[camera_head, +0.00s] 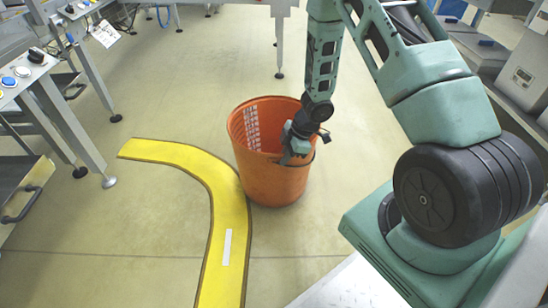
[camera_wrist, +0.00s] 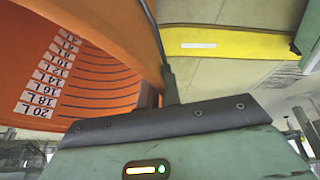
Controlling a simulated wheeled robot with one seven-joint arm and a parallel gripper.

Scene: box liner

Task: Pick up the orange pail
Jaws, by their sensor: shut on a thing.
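The orange pail (camera_head: 262,180) stands upright in the middle of the head view, at the edge of the yellow floor stripe. My gripper (camera_head: 291,156) is at the pail's front right rim and shut on it. In the wrist view the pail's inner wall (camera_wrist: 60,50) fills the left side, with a white litre scale and dark lines. My gripper (camera_wrist: 165,105) shows there at the rim, its fingertips partly hidden behind the dark pad. I cannot tell whether the pail's base is clear of the floor.
A curved yellow stripe (camera_head: 222,200) runs on the beige floor left of the pail. A workbench with buttons (camera_head: 25,75) stands at the left. Grey boxes (camera_head: 520,75) stand at the far right. The floor behind the pail is mostly clear.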

